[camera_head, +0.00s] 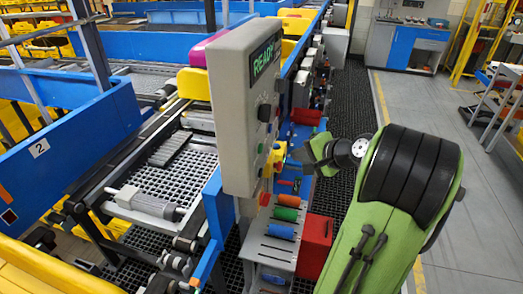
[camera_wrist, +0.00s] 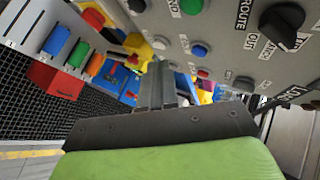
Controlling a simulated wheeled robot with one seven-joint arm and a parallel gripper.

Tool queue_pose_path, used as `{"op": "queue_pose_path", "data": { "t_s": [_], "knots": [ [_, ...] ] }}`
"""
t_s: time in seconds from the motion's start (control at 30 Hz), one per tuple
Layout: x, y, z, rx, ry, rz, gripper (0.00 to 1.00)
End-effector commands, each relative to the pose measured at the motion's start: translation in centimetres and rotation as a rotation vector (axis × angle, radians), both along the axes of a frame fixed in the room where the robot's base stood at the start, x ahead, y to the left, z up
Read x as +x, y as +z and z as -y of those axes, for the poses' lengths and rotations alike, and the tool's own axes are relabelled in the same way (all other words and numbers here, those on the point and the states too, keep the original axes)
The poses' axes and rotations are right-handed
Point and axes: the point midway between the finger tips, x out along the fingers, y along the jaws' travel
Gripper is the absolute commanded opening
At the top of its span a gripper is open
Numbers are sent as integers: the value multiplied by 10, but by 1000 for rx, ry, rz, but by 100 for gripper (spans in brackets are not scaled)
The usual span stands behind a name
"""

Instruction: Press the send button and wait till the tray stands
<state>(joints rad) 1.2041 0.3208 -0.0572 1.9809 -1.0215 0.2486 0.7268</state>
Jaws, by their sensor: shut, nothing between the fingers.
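A grey control panel (camera_head: 232,120) stands upright in the middle of the head view, with a lit green display (camera_head: 265,58) that reads "READY". In the wrist view its face (camera_wrist: 225,30) carries a green button (camera_wrist: 191,6), a blue button (camera_wrist: 199,50), a red button (camera_wrist: 203,73) and black knobs (camera_wrist: 282,22). I cannot single out the tray with certainty.
A grey grid section (camera_head: 185,178) of the conveyor lies left of the panel, with a grey cylinder (camera_head: 145,202) at its front. A rack of coloured rolls (camera_head: 281,231) and a red box (camera_head: 315,245) sit below the panel. Free floor (camera_head: 470,190) lies to the right.

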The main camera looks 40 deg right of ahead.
Motion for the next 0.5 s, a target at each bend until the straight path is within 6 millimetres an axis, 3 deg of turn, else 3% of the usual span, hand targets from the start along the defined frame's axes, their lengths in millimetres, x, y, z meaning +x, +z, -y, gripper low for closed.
{"op": "queue_pose_path", "data": {
  "t_s": [0.3, 0.5],
  "knots": [
    [37, -1, -29, 1, 3, 0, 0],
    [48, -1, -37, 1, -1, -2, 0]
  ]
}}
